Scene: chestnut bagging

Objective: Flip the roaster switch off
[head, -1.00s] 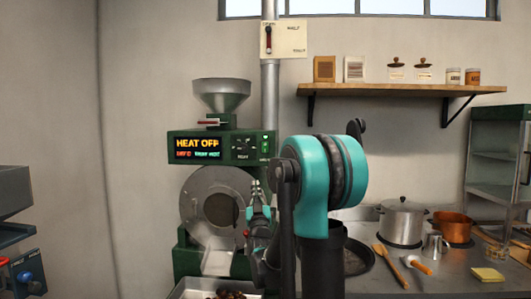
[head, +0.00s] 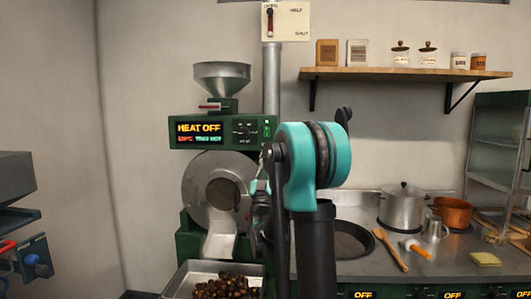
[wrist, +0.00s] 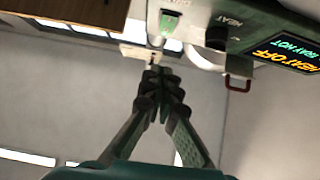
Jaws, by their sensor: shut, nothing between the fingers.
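The green roaster (head: 187,240) stands left of centre in the head view. Its display (head: 199,132) reads HEAT OFF, with a smaller line below. A heat knob (head: 243,131) sits right of the display, and a small green switch (head: 266,130) is at the panel's right end. In the wrist view the switch (wrist: 168,22) appears at the top, beside the knob (wrist: 217,38). My gripper (wrist: 160,78) is shut and empty, its tips pointing toward the switch end of the panel. Contact cannot be told. In the head view my arm partly hides the gripper.
A metal tray (head: 172,288) of chestnuts (head: 228,286) is below the roaster's drum. Right of my arm, a counter (head: 350,276) holds a steel pot (head: 402,207), a copper pot (head: 452,212) and utensils. A shelf (head: 400,73) hangs above.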

